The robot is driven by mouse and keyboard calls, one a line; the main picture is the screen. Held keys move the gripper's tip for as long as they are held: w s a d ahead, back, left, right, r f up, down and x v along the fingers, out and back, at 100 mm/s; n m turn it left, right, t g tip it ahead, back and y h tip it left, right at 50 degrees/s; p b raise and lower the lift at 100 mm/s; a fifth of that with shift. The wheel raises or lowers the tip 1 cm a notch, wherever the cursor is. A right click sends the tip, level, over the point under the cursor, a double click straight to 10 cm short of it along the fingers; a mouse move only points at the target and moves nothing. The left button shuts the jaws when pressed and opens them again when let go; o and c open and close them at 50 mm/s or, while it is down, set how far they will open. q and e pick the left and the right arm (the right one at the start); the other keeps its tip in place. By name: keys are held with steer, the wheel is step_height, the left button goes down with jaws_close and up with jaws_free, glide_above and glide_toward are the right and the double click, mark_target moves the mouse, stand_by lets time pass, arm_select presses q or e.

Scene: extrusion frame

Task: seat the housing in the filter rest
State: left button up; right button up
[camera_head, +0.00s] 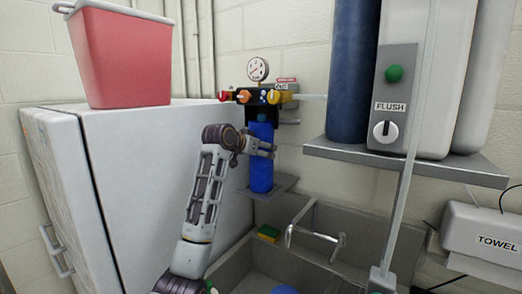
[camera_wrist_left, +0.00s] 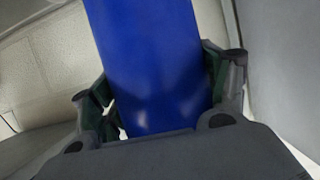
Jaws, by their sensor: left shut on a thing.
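The blue cylindrical housing (camera_head: 261,175) stands upright under the valve head with the gauge, above the sink's back left corner. A grey bracket plate (camera_head: 284,183), which looks like the filter rest, is at its lower end. I cannot tell whether the housing's bottom touches it. My left gripper (camera_head: 265,148) is shut on the housing's upper part, coming from the left. In the left wrist view the housing (camera_wrist_left: 150,65) fills the space between both fingers (camera_wrist_left: 165,100). The housing's far side is hidden.
The valve head (camera_head: 258,96) with coloured knobs and a pressure gauge (camera_head: 258,69) is just above. A white cabinet (camera_head: 135,150) with a red bin (camera_head: 122,55) is left. A shelf (camera_head: 400,162) with tanks is right.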

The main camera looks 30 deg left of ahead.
stand_by(0.4)
arm_select(q)
steer(key=o, duration=1.3)
steer(key=shift+f, duration=0.1)
steer(key=shift+o, duration=0.2)
steer(key=shift+s, duration=0.1)
steer(key=b+v, duration=0.3)
steer(key=v, duration=0.9)
steer(key=shift+b, duration=0.35)
